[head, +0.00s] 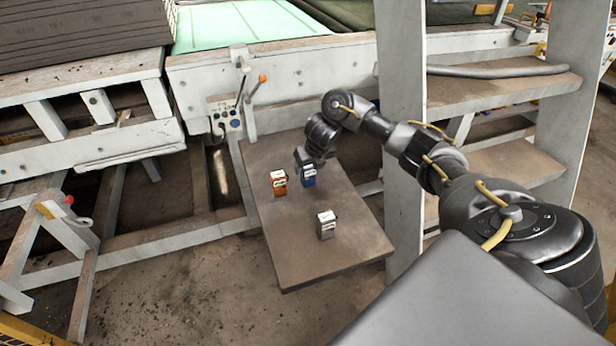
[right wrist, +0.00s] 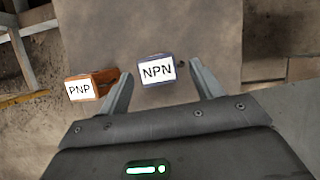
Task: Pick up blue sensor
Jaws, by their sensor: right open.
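The blue sensor (head: 309,176) stands on the brown table (head: 345,245), with its white label upward. In the right wrist view the blue sensor (right wrist: 157,70), labelled NPN, lies between and just beyond the fingertips. My right gripper (head: 306,158) is open and empty, close above the blue sensor in the head view; its fingers also show in the right wrist view (right wrist: 160,80). Whether a finger touches the sensor I cannot tell. My left gripper is not in view.
An orange sensor (head: 279,183) stands just left of the blue one; its label reads PNP in the right wrist view (right wrist: 88,86). A grey sensor (head: 326,225) stands nearer the front. A white ladder-like frame (head: 402,120) rises right of the table. The table's front is clear.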

